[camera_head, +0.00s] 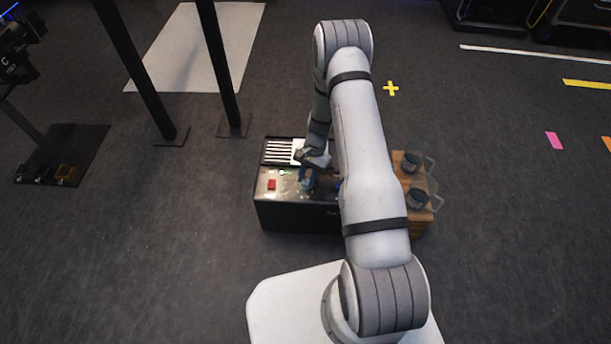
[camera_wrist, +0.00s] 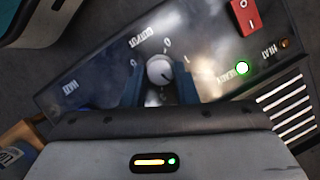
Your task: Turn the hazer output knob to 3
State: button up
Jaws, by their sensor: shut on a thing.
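The hazer (camera_head: 290,214) is a dark box on the floor, below and left of my arm in the head view. Its output knob (camera_wrist: 160,69) is a small pale round knob on the dark panel in the wrist view, under upside-down "OUTPUT" lettering. A short dark mark on it points toward the lower right, but the exact setting is hard to read. Scale figures stand around it, partly covered by my fingers. My gripper (camera_wrist: 160,86) has its blue fingers on both sides of the knob, shut on it. In the head view my gripper (camera_head: 308,180) is over the hazer top.
A red rocker switch (camera_wrist: 245,16), a lit green lamp (camera_wrist: 242,68) and an unlit amber lamp (camera_wrist: 285,43) share the panel. A slatted vent (camera_wrist: 290,108) lies beside them. A wooden crate with clear-handled dark containers (camera_head: 416,198) stands right of the hazer. Black posts (camera_head: 222,75) stand behind left.

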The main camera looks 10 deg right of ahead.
aim_at(316, 183)
jog(key=m, duration=0.2)
jog(key=m+t+y, duration=0.1)
jog(key=m, duration=0.1)
jog(key=shift+d+m+t, duration=0.1)
jog(key=shift+m+t, duration=0.2)
jog(key=shift+s+m+t+b, duration=0.1)
jog(key=shift+m+t+b, duration=0.8)
jog(key=shift+m, duration=1.1)
jog(key=shift+r, duration=0.1)
jog(key=o, duration=1)
jog(key=shift+s, duration=0.1)
jog(key=p+v, duration=0.3)
jog(key=v, duration=0.4)
jog(key=shift+d+r, duration=0.25)
